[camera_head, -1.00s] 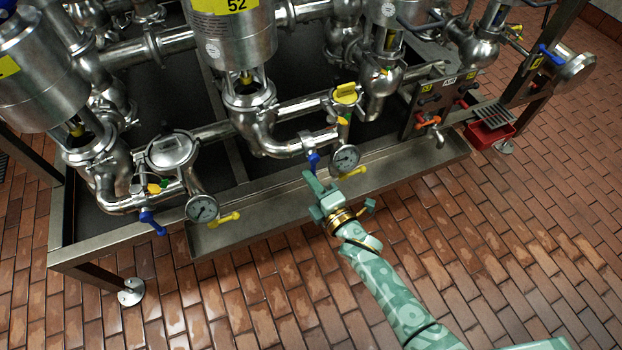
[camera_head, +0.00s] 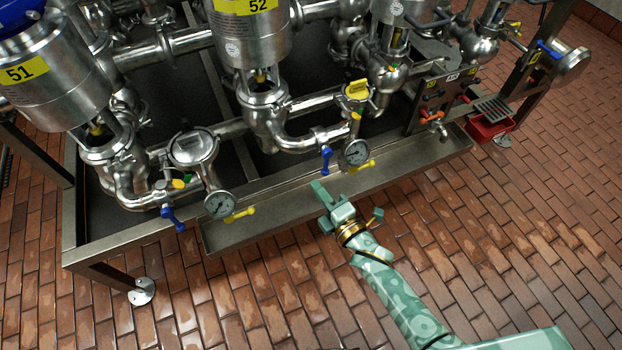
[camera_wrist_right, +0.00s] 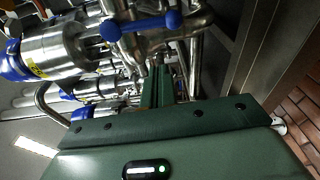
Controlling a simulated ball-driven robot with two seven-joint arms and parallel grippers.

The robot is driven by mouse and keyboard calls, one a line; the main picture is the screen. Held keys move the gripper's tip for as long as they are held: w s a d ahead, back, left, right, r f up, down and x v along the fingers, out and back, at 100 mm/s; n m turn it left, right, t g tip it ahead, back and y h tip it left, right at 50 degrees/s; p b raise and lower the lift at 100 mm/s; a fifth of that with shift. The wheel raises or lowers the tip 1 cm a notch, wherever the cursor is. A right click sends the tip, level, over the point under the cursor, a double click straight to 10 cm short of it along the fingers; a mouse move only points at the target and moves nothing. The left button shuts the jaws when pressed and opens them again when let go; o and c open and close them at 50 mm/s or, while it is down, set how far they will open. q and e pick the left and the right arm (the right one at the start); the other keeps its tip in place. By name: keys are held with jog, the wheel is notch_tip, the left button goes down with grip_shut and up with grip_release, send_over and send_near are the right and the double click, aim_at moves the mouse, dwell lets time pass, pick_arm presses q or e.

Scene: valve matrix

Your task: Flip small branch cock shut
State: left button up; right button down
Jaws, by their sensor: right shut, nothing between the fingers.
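Small cocks with coloured handles sit on the pipe ends along the front of the valve rack. The nearest has a blue handle (camera_head: 326,158) that hangs roughly upright beside a round gauge. A yellow handle (camera_head: 362,167) sticks out just right of it. Further left are another blue handle (camera_head: 172,218) and another yellow one (camera_head: 239,214). I cannot tell which the task means. My right gripper (camera_head: 319,188) is shut and empty, just in front of and below the nearest blue handle, apart from it. In the right wrist view a blue handle (camera_wrist_right: 145,25) crosses above the shut fingers (camera_wrist_right: 158,85). My left gripper is out of view.
The steel drip tray edge (camera_head: 275,228) runs below the handles, close to my right gripper. Two gauges (camera_head: 219,204) (camera_head: 356,152) stand among the cocks. A red bin (camera_head: 490,128) is at the right. The brick floor in front is open.

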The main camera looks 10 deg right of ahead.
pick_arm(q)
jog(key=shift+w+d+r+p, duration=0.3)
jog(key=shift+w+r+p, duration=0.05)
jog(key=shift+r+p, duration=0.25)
pick_arm(e)
jog(key=v, duration=0.5)
jog(key=shift+s, duration=0.3)
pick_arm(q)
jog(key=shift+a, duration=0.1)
